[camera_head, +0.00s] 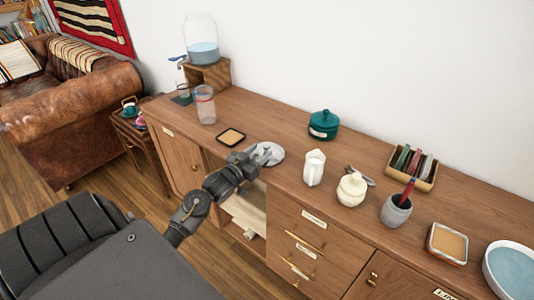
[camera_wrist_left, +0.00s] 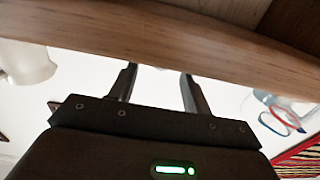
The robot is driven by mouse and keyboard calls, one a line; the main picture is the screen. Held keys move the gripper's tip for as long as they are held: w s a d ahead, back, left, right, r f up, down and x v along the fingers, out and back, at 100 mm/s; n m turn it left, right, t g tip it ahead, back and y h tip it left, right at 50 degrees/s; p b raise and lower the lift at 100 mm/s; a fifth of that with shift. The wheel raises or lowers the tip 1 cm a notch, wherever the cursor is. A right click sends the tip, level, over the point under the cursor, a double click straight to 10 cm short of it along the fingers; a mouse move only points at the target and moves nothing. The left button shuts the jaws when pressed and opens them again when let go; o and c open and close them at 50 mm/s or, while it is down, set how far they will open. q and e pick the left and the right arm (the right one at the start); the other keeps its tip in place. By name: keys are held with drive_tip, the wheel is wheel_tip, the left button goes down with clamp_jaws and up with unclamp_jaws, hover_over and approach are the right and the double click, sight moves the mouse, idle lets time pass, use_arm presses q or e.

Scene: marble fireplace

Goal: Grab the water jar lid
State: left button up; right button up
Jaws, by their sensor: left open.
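A pale round disc (camera_head: 270,152), which looks like the lid, lies flat on the wooden sideboard (camera_head: 300,135) near its front edge. My left gripper (camera_head: 250,156) is open at the disc's left side and covers part of it in the head view. In the left wrist view my two fingers (camera_wrist_left: 157,88) are apart with nothing clearly held between them. The sideboard edge (camera_wrist_left: 160,40) crosses that view just past the fingertips. A glass water jar (camera_head: 202,45) with blue water stands on a wooden stand at the back left. My right gripper is not in view.
A dark square coaster (camera_head: 231,137) and a banded glass (camera_head: 205,105) stand left of the disc. A white pitcher (camera_head: 314,168), a cream sugar pot (camera_head: 351,189) and a grey cup (camera_head: 396,210) stand to the right. A teal pot (camera_head: 323,124) is behind.

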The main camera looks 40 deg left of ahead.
sight(267, 145)
use_arm(q)
drive_tip(key=w, duration=0.5)
drive_tip(key=shift+p, duration=0.4)
drive_tip(key=shift+s, duration=0.1)
clamp_jaws()
drive_tip(key=shift+r, duration=0.2)
